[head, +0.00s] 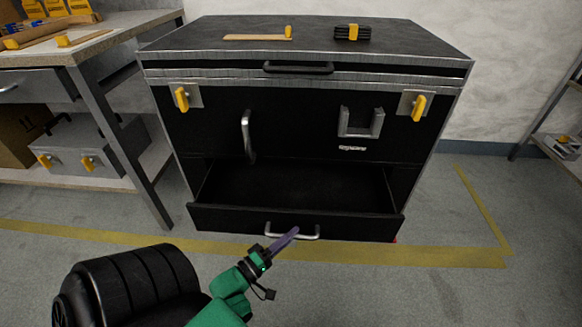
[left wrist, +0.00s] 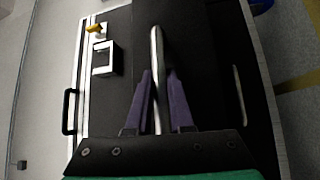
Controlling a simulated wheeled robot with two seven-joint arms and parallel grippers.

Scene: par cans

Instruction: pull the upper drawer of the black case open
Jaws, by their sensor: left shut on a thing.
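The black case (head: 305,100) stands ahead with its upper drawer (head: 240,222) pulled out, and the empty inside shows in the head view. The drawer's silver handle (head: 308,237) is on its front. My left gripper (head: 293,232), with purple fingers, is at this handle. In the left wrist view, the fingers (left wrist: 158,76) lie on both sides of the handle bar (left wrist: 156,45) and are shut on it. A second silver handle (left wrist: 239,95), of the lower drawer, shows there to the right; that drawer looks shut. My right gripper is out of view.
Yellow latches (head: 181,98) and a black lid handle (head: 298,67) are on the case. A workbench (head: 88,45) stands at the left and a shelf (head: 560,150) at the right. The floor in front of the drawer, with yellow tape lines (head: 440,250), is clear.

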